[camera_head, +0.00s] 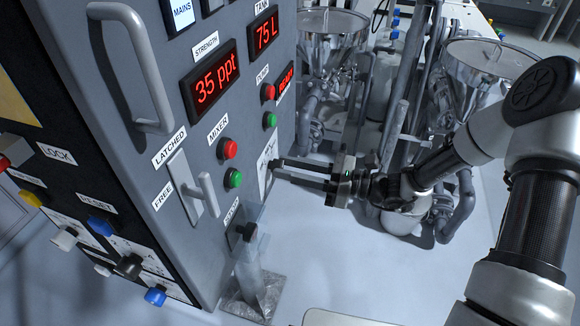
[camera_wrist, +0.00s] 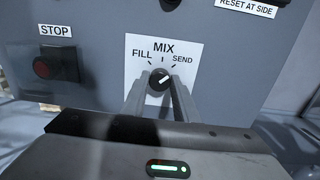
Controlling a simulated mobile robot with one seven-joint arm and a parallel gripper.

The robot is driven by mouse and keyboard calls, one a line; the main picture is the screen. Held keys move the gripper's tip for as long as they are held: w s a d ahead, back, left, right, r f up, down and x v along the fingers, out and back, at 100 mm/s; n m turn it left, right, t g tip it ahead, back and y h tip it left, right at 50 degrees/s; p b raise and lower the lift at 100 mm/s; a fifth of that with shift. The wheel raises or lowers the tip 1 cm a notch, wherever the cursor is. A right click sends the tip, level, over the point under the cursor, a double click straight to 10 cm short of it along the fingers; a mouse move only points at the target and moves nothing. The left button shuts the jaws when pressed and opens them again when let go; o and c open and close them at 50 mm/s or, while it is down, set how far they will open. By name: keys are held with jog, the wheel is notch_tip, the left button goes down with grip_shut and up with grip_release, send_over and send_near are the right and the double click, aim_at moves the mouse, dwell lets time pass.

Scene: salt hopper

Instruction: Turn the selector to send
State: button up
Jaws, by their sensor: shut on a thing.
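The selector (camera_wrist: 160,80) is a small black round knob with a white pointer line, on a white plate (camera_wrist: 187,48) marked FILL, MIX and SEND. The pointer slants up and to the right, toward the SEND side. My gripper (camera_wrist: 160,84) is shut on the knob, one finger on each side. In the head view my gripper (camera_head: 273,168) reaches in from the right to the cabinet face. There the fingers meet the white plate (camera_head: 266,165), and the knob itself cannot be made out.
In the head view the grey cabinet (camera_head: 150,90) carries a large handle (camera_head: 145,70), a latch lever (camera_head: 207,194), red (camera_head: 228,149) and green (camera_head: 233,178) mixer buttons. Steel hoppers (camera_head: 485,65) stand behind my arm.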

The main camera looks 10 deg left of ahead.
jog(key=o, duration=1.1)
jog(key=shift+c, duration=0.2)
jog(key=d, duration=1.7)
jog(key=shift+s+d+f, duration=0.2)
jog(key=shift+s+f, duration=0.05)
jog(key=shift+s, duration=0.2)
jog(key=shift+r, duration=0.1)
